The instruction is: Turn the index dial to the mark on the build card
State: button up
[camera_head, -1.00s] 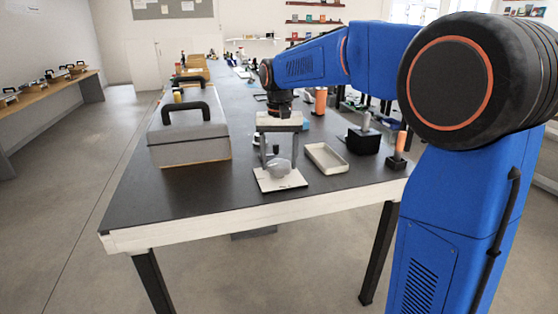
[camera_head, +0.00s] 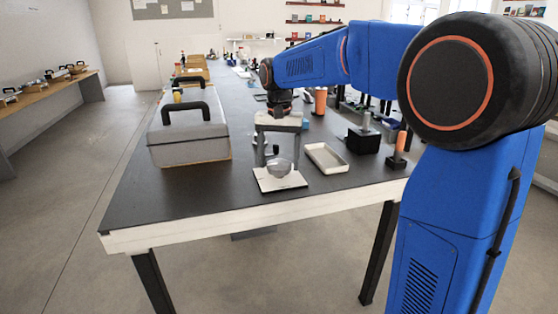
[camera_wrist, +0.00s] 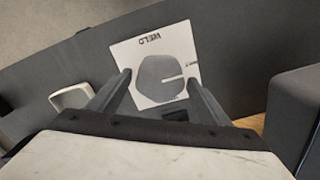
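The index dial (camera_wrist: 160,78) is a grey disc with a white pointer line, lying on a white square plate (camera_wrist: 158,42). The pointer points right in the wrist view. The plate bears the word WELD, upside down there, and a short dark mark at the right with text too small to read. In the head view the dial (camera_head: 279,168) stands near the table's front edge. My gripper (camera_wrist: 159,78) is above it, one finger on each side. White plate shows between fingers and dial, so it looks open. I cannot make out a separate build card.
A shallow cream tray (camera_head: 326,158) lies right of the plate. A black block with a grey peg (camera_head: 363,139) and an orange-topped cylinder (camera_head: 398,153) stand farther right. A grey toolbox (camera_head: 188,138) stands at the left. The front left of the table is clear.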

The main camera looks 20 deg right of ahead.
aim_at(279, 163)
jog(key=shift+o, duration=0.2)
notch_tip(279, 163, up, 17)
jog(key=shift+r, duration=0.2)
dwell(0.5)
jog(key=s+d+f+n+t, duration=0.2)
jog(key=s+d+f, duration=0.1)
jog(key=s+f, duration=1)
jog(key=s+d+f+n+t, duration=0.2)
jog(key=s+f, duration=1.1)
jog(key=s, duration=0.7)
jog(key=shift+s+d+n+t, duration=0.15)
jog(key=shift+d+n+t, duration=0.35)
jog(key=shift+d, duration=0.55)
